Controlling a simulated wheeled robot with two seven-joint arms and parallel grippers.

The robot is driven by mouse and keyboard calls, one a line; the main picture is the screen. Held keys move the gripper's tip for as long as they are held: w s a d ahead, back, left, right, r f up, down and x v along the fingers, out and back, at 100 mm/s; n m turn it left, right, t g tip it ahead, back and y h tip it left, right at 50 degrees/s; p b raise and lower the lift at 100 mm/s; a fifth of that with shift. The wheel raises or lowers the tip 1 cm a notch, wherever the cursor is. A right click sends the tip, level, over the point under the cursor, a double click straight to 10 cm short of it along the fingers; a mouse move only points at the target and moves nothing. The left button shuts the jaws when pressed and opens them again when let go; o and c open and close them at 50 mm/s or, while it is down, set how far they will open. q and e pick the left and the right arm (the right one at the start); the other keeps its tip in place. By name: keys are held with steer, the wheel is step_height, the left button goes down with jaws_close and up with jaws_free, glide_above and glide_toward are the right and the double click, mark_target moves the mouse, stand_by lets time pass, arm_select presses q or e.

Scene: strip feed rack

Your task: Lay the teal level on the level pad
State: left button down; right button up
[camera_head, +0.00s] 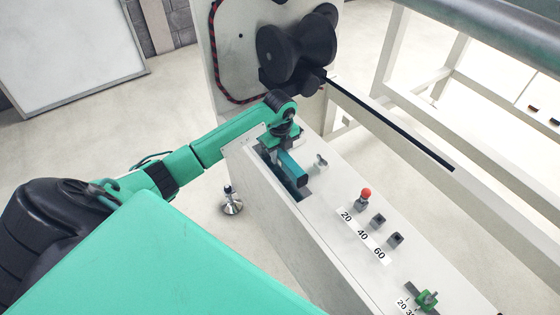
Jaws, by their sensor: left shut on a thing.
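The teal level (291,168) is a short bar with a dark end face. It is over a dark recess (301,194) in the top of the white machine housing, near its left end. My left gripper (277,150) is shut on the level from above. The wrist and fingers hide the level's far end. I cannot tell whether the level touches the surface below. I cannot make out the level pad clearly. My right gripper is not in view.
To the right on the housing top are a small grey fitting (320,163), a red-topped knob (365,195), dark square blocks (378,221) beside labels 20, 40, 60, and a green clamp (427,298). Black rollers (297,48) rise behind. A long dark-edged rail (390,122) runs right.

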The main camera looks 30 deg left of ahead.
mark_target(280, 162)
arm_select(q)
step_height(280, 162, down, 4)
steer(key=shift+r, duration=0.25)
steer(key=shift+f, duration=0.45)
steer(key=c, duration=1.2)
jaws_free()
steer(key=shift+o, duration=0.8)
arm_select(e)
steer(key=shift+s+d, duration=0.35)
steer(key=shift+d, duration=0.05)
arm_select(q)
steer(key=shift+r, duration=0.15)
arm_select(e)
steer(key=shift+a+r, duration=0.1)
